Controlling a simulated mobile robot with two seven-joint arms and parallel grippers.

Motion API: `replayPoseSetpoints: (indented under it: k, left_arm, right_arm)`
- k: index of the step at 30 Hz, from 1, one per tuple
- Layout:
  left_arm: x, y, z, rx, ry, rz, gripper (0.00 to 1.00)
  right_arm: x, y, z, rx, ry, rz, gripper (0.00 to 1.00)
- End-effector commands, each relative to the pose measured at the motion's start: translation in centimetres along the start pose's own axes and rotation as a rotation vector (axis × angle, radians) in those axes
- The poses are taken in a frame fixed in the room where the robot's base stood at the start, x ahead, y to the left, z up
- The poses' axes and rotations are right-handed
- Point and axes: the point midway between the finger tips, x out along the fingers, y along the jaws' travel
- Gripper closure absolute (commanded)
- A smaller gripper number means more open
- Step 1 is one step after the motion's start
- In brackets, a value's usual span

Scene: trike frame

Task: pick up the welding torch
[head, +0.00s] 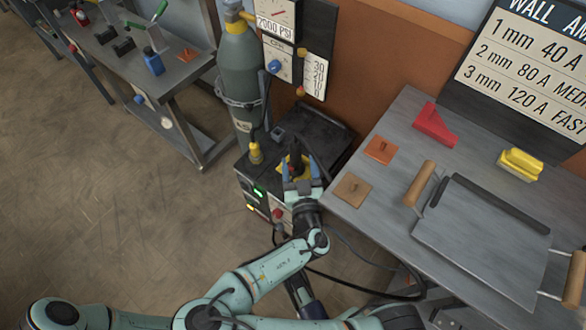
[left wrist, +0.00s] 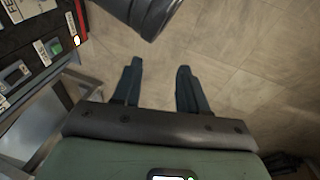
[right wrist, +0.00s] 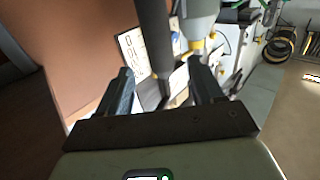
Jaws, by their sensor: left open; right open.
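The welding torch (head: 294,150) is a dark upright shape at the yellow holder on the welding machine in the head view. My right gripper (head: 299,168) is at it, with one finger on either side. In the right wrist view the dark torch handle (right wrist: 154,40) runs down between the open fingers of the right gripper (right wrist: 161,84). I cannot tell whether either finger touches it. My left gripper (left wrist: 158,86) is open and empty above the floor in the left wrist view, beside a machine panel.
The welding machine (head: 325,130) stands between the gas cylinder (head: 240,75) and the metal table (head: 375,220). The table holds a red block (head: 434,125), a yellow-handled piece (head: 520,164), small plates and a grey panel with wooden handles. The floor at left is clear.

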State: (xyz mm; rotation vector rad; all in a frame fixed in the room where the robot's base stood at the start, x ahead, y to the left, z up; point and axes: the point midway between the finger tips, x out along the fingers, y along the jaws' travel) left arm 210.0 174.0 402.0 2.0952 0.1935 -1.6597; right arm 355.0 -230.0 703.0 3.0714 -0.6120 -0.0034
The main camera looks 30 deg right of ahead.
Motion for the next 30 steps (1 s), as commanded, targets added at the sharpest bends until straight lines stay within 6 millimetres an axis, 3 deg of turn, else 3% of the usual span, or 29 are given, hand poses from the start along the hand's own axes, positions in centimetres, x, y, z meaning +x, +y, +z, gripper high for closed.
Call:
replayPoseSetpoints:
  k: [3, 9, 18, 27, 28, 30]
  left_arm:
    - [0.4, -0.1, -0.4, -0.001, 0.013, -0.001, 0.57]
    - [0.6, -0.3, -0.5, -0.003, 0.013, -0.004, 0.57]
    - [2.2, -2.2, 2.0, -0.021, -0.063, -0.038, 0.57]
    - [2.2, -2.4, 2.4, -0.024, -0.074, -0.042, 0.57]
    - [2.2, -2.4, 2.4, -0.024, -0.074, -0.042, 0.57]
    - [2.2, -2.4, 2.4, -0.024, -0.074, -0.042, 0.57]
  right_arm:
    - [1.8, 0.0, 0.1, 0.001, 0.001, 0.001, 0.34]
    - [3.1, 0.0, 0.0, 0.000, 0.001, 0.000, 0.34]
    - [7.3, -0.1, 0.2, -0.001, 0.001, 0.001, 0.34]
    - [7.9, -0.1, 0.0, 0.000, 0.000, 0.000, 0.34]
    - [7.9, -0.1, 0.0, 0.000, 0.001, 0.000, 0.37]
    - [7.9, -0.1, 0.0, 0.000, 0.001, 0.000, 0.60]
